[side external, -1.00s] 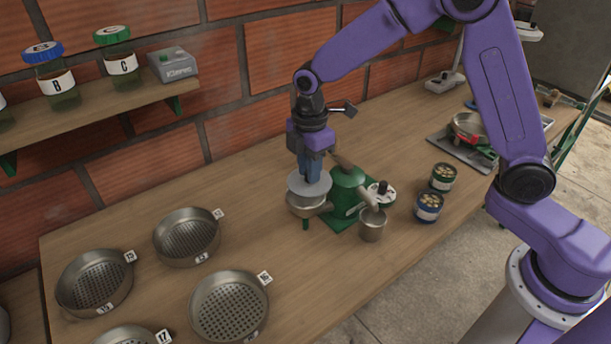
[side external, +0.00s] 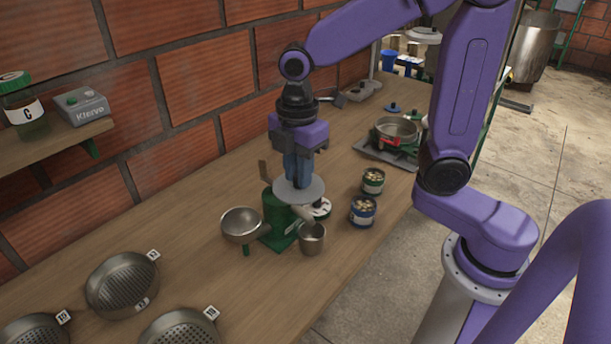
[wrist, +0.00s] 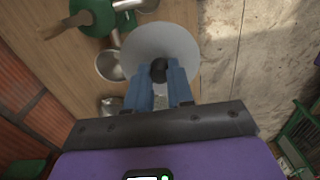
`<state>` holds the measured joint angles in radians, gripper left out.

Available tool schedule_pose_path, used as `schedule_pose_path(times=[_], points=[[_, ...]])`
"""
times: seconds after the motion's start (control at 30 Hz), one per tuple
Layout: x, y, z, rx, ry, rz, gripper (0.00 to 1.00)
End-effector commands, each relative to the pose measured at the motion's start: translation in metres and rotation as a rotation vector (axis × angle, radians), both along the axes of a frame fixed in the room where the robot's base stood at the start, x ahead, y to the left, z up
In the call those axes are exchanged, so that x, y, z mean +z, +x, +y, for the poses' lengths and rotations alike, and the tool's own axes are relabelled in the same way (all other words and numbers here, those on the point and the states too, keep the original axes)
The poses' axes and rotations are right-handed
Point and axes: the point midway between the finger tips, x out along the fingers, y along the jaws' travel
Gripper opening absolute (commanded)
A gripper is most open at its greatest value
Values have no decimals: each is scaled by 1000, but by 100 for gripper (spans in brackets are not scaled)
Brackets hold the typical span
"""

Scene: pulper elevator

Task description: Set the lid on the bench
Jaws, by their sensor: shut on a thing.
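The lid (side external: 299,191) is a flat grey disc, also seen in the wrist view (wrist: 160,38) with a dark knob (wrist: 158,70). My gripper (side external: 298,178) has its blue fingers shut on that knob and holds the lid about level in the air. In the side view the lid overlaps the green pulper (side external: 277,215), to the right of the open metal hopper bowl (side external: 241,226). The lid hides part of the pulper. The wooden bench (side external: 190,240) runs below, and the lid looks clear of it.
A metal cup (side external: 312,239) stands in front of the pulper. Two tins (side external: 363,211) (side external: 373,182) are to its right, with a scale and pot (side external: 396,131) farther back. Sieve trays (side external: 122,284) fill the left. Bare wood shows between the trays and the hopper.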

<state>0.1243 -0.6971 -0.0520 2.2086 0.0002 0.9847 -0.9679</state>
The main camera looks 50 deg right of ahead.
Motion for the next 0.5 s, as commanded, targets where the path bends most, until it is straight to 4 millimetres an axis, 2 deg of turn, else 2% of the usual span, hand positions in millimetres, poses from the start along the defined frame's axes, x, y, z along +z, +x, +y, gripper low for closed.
schedule_pose_path(times=[0.17, 0.33, 0.5], points=[[-15, 19, -48, -206, -2, 3, 0], [-38, 33, -122, -510, -3, 5, 0], [-60, 29, -198, -816, -2, 5, 0]])
